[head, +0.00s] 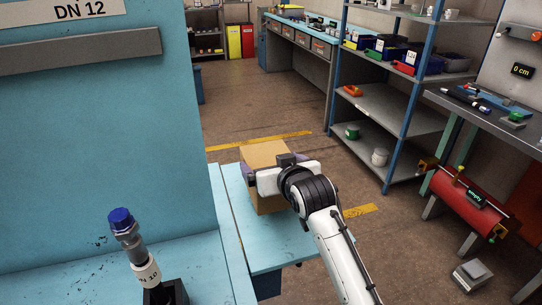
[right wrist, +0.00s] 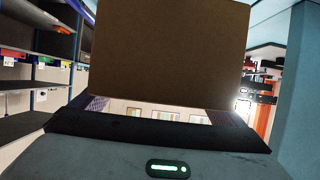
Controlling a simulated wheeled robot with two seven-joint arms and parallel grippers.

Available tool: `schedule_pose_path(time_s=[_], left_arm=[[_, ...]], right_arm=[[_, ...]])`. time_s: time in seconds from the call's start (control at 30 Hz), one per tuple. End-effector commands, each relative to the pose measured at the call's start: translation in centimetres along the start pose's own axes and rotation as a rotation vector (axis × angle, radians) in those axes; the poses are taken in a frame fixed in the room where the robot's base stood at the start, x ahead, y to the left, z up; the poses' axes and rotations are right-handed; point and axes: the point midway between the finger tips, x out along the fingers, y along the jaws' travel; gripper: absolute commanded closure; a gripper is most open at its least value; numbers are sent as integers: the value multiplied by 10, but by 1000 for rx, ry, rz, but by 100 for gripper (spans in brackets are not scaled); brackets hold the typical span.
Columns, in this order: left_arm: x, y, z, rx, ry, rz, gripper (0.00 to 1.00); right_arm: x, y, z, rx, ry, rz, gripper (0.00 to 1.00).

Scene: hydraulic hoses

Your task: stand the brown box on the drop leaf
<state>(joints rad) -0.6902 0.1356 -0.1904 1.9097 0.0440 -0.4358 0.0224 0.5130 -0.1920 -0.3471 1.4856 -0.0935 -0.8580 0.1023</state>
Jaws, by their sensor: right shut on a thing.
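The brown box (head: 265,152) is upright at the drop leaf (head: 237,203), a light blue panel beside the bench. My right gripper (head: 273,171) is shut on the box, with a purple finger pad showing at each side of it. The box's lower part shows below the gripper against the leaf; I cannot tell whether its base touches the surface. In the right wrist view the box (right wrist: 168,55) fills the upper middle, between the finger pads. My left gripper is not in view.
A blue bench (head: 195,268) with a tall blue panel (head: 95,150) stands on the left, bearing a blue-capped fitting (head: 121,220). Shelving (head: 385,110) and a grey workbench with a red cylinder (head: 468,204) stand on the right. Brown floor is open behind the leaf.

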Motion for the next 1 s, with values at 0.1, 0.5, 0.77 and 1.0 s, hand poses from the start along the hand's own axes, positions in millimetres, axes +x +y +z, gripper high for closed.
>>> schedule_pose_path(time_s=[0.1,0.5,0.77,1.0], left_arm=[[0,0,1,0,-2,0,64],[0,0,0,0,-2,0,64],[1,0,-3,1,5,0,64],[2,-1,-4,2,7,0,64]], right_arm=[[2,0,-1,-1,18,-1,69],[16,-1,33,0,18,-2,69],[16,-1,33,0,19,-2,69],[18,0,42,0,1,0,0]])
